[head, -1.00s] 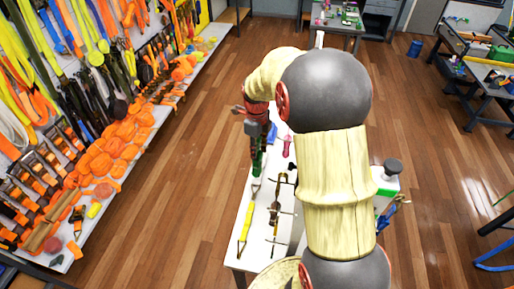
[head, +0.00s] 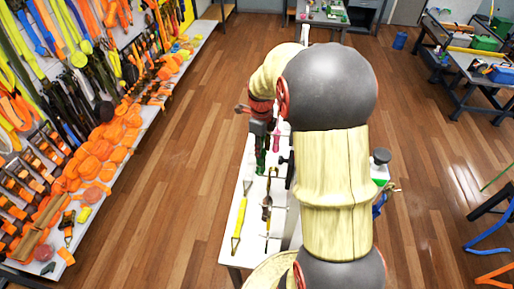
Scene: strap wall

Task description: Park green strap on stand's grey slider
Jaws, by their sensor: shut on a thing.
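My gripper (head: 262,140) hangs over the far part of a narrow white table (head: 233,249), its fingers small and partly hidden by my wrist. It is shut on the green strap (head: 261,159), a short dark green piece showing just below the fingers. I cannot tell whether the strap touches anything beneath it. An upright stand with dark pegs (head: 286,160) is on the table to the right of the gripper, largely hidden behind my arm. I cannot make out its grey slider.
A yellow strap (head: 240,218) and a dark strap with metal fittings (head: 267,205) lie on the near table. A pink item (head: 276,140) is beside the gripper. A shelf of orange straps (head: 103,150) runs along the left. Open wooden floor (head: 185,190) lies between.

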